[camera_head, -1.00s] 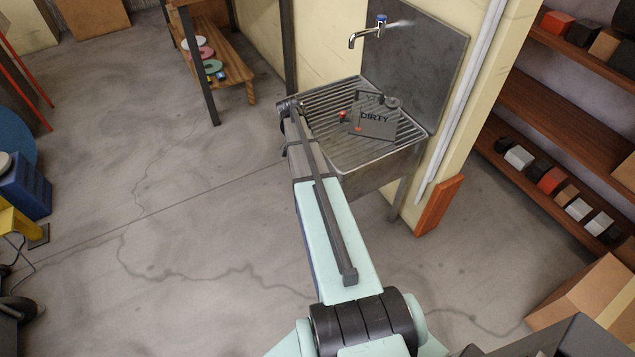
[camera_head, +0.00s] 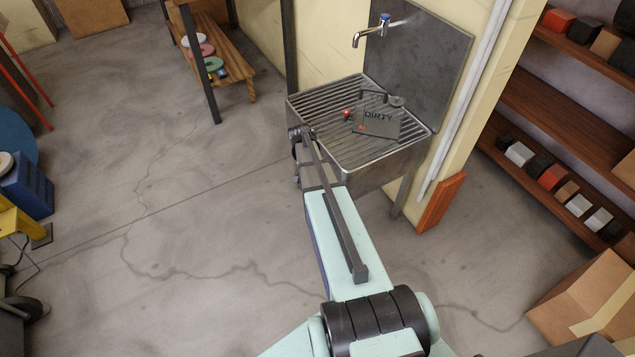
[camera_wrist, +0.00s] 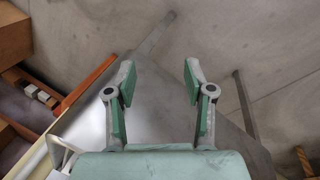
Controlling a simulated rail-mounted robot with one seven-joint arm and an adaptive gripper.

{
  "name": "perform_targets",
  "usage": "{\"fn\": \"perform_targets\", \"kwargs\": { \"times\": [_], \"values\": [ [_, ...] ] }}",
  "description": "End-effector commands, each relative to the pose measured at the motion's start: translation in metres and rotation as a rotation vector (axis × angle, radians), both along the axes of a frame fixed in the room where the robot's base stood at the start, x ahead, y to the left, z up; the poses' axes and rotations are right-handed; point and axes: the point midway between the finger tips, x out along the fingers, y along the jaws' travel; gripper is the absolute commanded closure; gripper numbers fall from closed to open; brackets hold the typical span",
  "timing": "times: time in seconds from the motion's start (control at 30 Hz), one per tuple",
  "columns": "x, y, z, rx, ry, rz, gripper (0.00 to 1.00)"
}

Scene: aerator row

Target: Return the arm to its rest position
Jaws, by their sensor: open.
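My gripper (camera_wrist: 159,82) shows in the wrist view with its two green-padded fingers spread apart and nothing between them. In the head view my arm reaches forward toward the front left of the metal sink (camera_head: 300,106), and its far end is low beside the sink. The gripper itself cannot be made out there. In the wrist view a grey metal surface (camera_wrist: 160,112), seemingly part of the sink, lies beyond the fingers.
On the sink's ribbed top stand a grey holder marked DIRTY (camera_head: 374,127) and a small red-tipped item (camera_head: 347,114). A tap (camera_head: 371,31) is above. An orange-brown board (camera_head: 441,203) leans at right, near loaded shelves (camera_head: 550,118).

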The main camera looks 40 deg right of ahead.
Motion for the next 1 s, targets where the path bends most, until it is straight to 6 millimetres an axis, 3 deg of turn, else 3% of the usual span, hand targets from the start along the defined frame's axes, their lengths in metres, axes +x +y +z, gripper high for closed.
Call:
{"fn": "perform_targets", "kwargs": {
  "times": [0.27, 0.43, 0.57, 0.77, 1.0],
  "values": [
    [0.000, 0.000, 0.000, 0.004, 0.002, 0.020, 0.47],
    [-0.002, 0.005, 0.001, 0.040, -0.017, 0.151, 0.47],
    [-0.037, 0.044, -0.024, 0.118, -0.006, 0.315, 0.47],
    [-0.103, 0.121, -0.070, 0.241, 0.051, 0.535, 0.47],
    [-0.206, 0.209, -0.110, 0.388, 0.153, 0.752, 0.47]
  ]
}}
